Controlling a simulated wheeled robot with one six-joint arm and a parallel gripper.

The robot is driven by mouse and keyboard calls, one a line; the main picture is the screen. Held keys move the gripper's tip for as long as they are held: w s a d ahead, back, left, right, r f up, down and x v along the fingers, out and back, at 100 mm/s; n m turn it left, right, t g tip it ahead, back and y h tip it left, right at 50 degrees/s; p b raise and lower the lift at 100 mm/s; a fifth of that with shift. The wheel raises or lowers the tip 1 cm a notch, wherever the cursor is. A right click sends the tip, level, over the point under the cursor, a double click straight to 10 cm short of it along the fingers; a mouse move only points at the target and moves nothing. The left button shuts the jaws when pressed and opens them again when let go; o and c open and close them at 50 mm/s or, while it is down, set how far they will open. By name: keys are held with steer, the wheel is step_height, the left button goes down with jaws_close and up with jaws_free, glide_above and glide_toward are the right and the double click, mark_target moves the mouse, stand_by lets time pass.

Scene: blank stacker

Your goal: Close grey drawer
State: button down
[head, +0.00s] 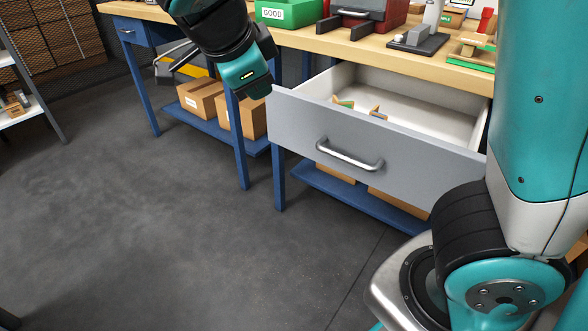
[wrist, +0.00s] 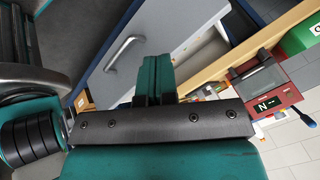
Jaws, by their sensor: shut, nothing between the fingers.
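The grey drawer (head: 400,152) under the workbench is pulled open, with its white inside and a few small wooden pieces (head: 378,112) showing. Its silver bar handle (head: 348,157) is on the front panel. My gripper (head: 257,90) is shut and empty, close to the upper left corner of the drawer front. I cannot tell whether it touches the panel. In the wrist view, the shut green fingers (wrist: 155,78) overlap the grey drawer front (wrist: 165,28). The handle (wrist: 124,52) lies left of the fingers there.
The wooden benchtop (head: 330,42) holds a green GOOD bin (head: 288,13), a red machine (head: 368,13) and other fixtures. Cardboard boxes (head: 203,100) sit on the blue lower shelf. A shelf unit (head: 18,105) stands at the far left. The floor in front is clear.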

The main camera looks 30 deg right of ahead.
step_height(320, 180, down, 6)
steer(key=a+m+h+b, duration=0.1)
steer(key=m+h+b, duration=0.2)
steer(key=m+b, duration=0.75)
steer(key=m, duration=0.1)
glide_toward(302, 131)
steer(key=x, duration=0.5)
steer(key=shift+a+f, duration=0.1)
steer(key=shift+f, duration=0.55)
steer(key=shift+w+d+b, duration=0.15)
steer(key=shift+d+b, duration=0.15)
steer(key=shift+d, duration=0.3)
steer(key=shift+w+d, duration=0.1)
